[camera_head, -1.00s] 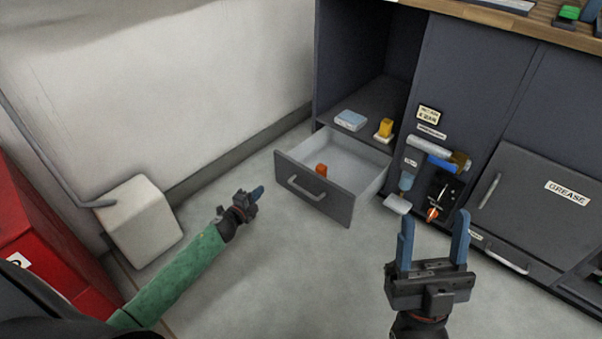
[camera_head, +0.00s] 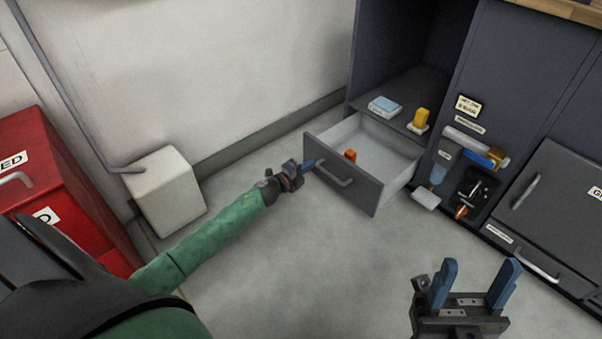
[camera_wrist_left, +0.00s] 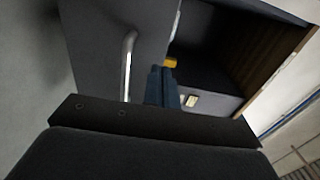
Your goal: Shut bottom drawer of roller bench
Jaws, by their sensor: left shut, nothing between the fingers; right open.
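The bottom drawer (camera_head: 367,190) of the grey roller bench (camera_head: 520,75) stands pulled out, with an orange item (camera_head: 350,155) inside. Its front carries a bar handle (camera_head: 334,175). My left gripper (camera_head: 311,164) is shut and empty, with its fingertips at the left part of the drawer front, beside the handle; I cannot tell whether they touch. In the left wrist view the shut blue fingers (camera_wrist_left: 162,86) show in front of the drawer front (camera_wrist_left: 95,50), right of its handle (camera_wrist_left: 128,65). My right gripper (camera_head: 478,278) is open and empty above the floor at lower right.
An open shelf above the drawer holds a light blue box (camera_head: 384,106) and a yellow item (camera_head: 421,118). A red cabinet (camera_head: 70,180) and a pale block (camera_head: 166,190) stand at left. The floor (camera_head: 330,260) before the drawer is clear.

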